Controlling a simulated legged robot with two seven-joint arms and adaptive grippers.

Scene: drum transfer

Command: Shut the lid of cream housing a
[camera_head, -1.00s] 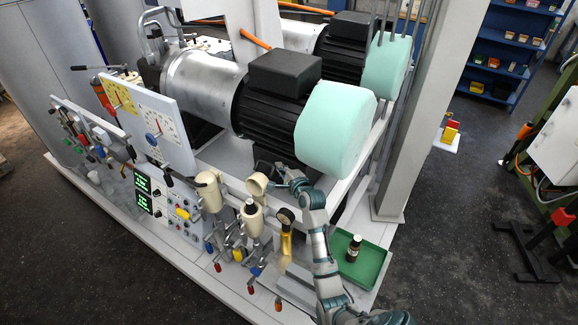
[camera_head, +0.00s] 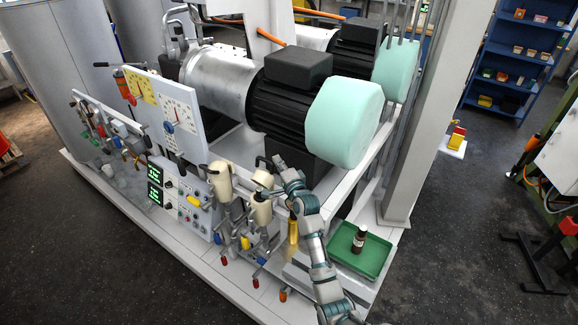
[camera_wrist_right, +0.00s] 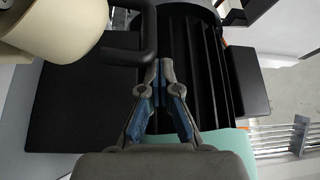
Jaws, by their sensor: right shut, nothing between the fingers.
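Two cream housings stand at the front of the machine; I cannot tell which one is a. The left one (camera_head: 220,182) looks closed at the top. The right one (camera_head: 261,210) has a round cream lid (camera_head: 263,178) tilted above its top, not seen flat on it. My right gripper (camera_head: 279,161) is shut and empty, just behind and right of this lid. In the right wrist view the shut fingertips (camera_wrist_right: 162,68) are beside a black bar handle (camera_wrist_right: 146,38), with a large cream part (camera_wrist_right: 62,22) at upper left. Contact is unclear. My left gripper is out of view.
A black motor (camera_head: 290,105) with a mint end cover (camera_head: 344,122) hangs close above my right gripper. A green tray (camera_head: 375,262) with a brown bottle (camera_head: 359,238) is right of my forearm. Valves with coloured handles (camera_head: 245,243) crowd the front.

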